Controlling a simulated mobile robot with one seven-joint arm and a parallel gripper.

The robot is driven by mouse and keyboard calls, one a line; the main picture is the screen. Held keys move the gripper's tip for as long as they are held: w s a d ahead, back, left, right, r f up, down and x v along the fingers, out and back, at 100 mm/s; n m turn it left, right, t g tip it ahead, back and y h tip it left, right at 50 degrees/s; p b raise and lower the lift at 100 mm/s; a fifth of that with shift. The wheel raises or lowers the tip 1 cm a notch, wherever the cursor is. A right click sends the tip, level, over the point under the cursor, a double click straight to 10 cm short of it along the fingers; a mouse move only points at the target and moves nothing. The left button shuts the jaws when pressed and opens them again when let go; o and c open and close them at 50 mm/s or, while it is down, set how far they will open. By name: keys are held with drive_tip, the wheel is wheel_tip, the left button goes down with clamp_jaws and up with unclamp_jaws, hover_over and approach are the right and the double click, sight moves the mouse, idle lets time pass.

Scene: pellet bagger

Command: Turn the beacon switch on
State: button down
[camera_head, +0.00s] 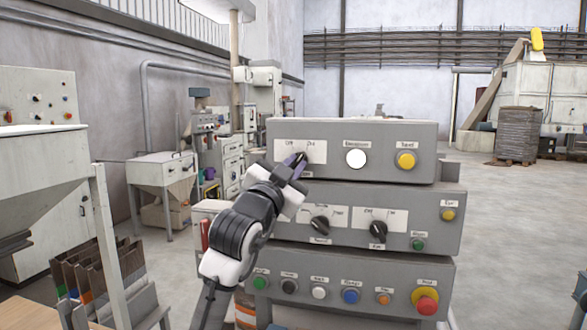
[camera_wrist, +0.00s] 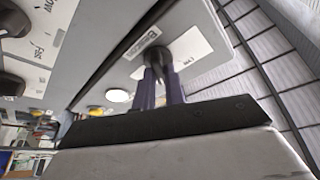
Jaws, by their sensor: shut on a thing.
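The beacon switch is a black rotary knob (camera_wrist: 184,46) on a white plate (camera_head: 318,151) marked Off and On. The plate is at the left of the top grey panel box. My gripper (camera_head: 297,160) reaches it from the lower left. In the wrist view, the two purple-grey fingers (camera_wrist: 161,88) are closed on the knob from both sides. In the head view my gripper covers most of the knob, so I cannot tell which mark it points to.
The top box also holds a white lamp (camera_head: 356,158) and a yellow button (camera_head: 406,160). Below are two black selector knobs, (camera_head: 319,224) and (camera_head: 378,231), and a row with a red emergency button (camera_head: 426,304). Open floor lies to the right.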

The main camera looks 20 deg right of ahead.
drive_tip(key=c, duration=1.5)
unclamp_jaws()
drive_tip(key=shift+o, duration=0.2)
drive_tip(key=b+v, duration=0.4)
drive_tip(key=v, duration=1)
drive_tip(key=shift+w, duration=0.1)
